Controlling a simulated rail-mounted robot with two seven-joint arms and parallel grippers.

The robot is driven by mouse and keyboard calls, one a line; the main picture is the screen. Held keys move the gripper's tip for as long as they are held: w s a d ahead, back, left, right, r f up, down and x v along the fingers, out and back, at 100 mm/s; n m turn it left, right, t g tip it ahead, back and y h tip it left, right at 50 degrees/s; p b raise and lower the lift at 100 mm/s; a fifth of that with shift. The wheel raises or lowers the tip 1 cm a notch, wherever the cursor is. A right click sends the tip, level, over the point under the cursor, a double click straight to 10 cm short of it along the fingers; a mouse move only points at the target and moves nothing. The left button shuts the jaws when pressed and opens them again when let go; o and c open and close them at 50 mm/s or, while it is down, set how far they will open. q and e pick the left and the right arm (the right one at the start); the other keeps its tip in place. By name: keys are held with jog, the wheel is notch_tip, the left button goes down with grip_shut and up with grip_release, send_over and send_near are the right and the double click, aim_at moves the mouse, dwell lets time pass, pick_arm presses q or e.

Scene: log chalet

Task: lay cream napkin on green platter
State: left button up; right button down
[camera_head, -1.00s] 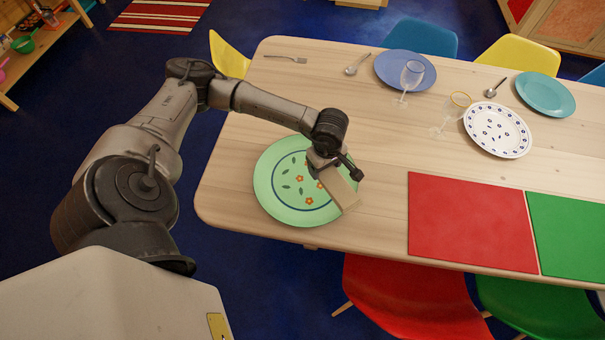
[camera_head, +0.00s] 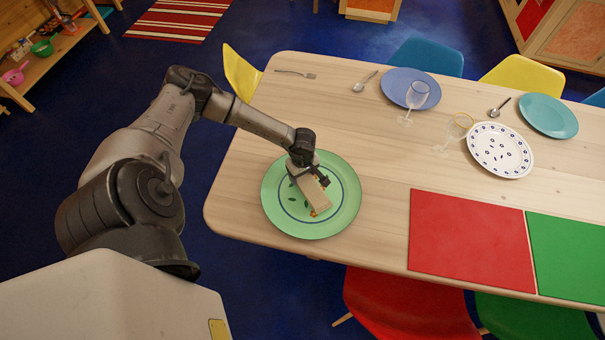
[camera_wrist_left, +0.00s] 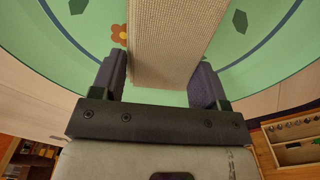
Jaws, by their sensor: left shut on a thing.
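The green platter (camera_head: 341,215) lies at the left end of the wooden table, with a blue ring and a leaf-and-flower pattern. The cream napkin (camera_head: 314,199) is a folded, woven strip over the middle of the platter. My left gripper (camera_head: 310,178) is shut on one end of it. In the left wrist view the napkin (camera_wrist_left: 170,45) runs away from between the two dark fingers (camera_wrist_left: 163,88), with the platter (camera_wrist_left: 70,65) beneath. I cannot tell whether the napkin touches the platter. My right gripper does not show.
A red placemat (camera_head: 465,245) and a green placemat (camera_head: 570,260) lie to the right. Blue (camera_head: 392,88), patterned (camera_head: 500,160) and teal (camera_head: 560,120) plates, glasses and cutlery stand farther back. Bare table (camera_head: 385,160) lies right of the platter. Chairs surround the table.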

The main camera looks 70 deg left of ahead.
pick_arm(q)
jog(key=shift+f, duration=0.75)
jog(key=o, duration=0.9)
